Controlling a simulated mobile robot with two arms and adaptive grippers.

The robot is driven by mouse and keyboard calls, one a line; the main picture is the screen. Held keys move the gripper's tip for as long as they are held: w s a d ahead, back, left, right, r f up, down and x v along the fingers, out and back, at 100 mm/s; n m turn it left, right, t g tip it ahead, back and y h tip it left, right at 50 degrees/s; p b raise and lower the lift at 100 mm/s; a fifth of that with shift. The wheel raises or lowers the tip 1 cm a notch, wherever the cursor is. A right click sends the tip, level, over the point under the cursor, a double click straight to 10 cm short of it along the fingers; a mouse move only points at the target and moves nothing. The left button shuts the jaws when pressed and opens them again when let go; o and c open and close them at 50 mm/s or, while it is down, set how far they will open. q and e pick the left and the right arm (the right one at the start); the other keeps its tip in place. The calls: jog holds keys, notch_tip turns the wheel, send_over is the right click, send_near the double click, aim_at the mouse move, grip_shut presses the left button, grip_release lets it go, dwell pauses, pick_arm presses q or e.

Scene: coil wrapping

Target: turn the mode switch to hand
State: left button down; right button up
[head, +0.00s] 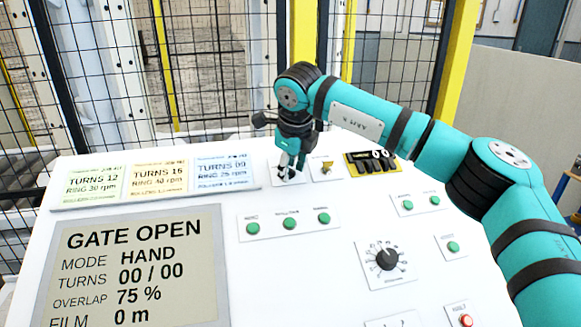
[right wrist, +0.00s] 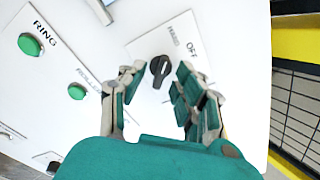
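The mode switch is a black rotary knob (right wrist: 160,70) on a white plate, with "OFF" and another small label, possibly "HAND", printed beside it. The knob lies lengthwise roughly toward the small label; its marked end is hard to make out. My right gripper (right wrist: 157,80) is open, with a finger on each side of the knob and visible gaps to both. In the head view my right gripper (head: 289,166) points down over the switch plate and mostly hides the knob. The display (head: 135,262) reads "GATE OPEN" and "MODE HAND". My left gripper is out of view.
Right of the switch plate are a small brass-coloured switch (head: 327,167) and a yellow-and-black block (head: 371,162). Green buttons (head: 289,223), a dial (head: 387,259) and a red button (head: 466,320) are nearer. Recipe cards (head: 160,178) lie at left. Mesh fencing (head: 200,70) stands behind.

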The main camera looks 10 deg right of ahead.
jog(key=v, duration=1.2)
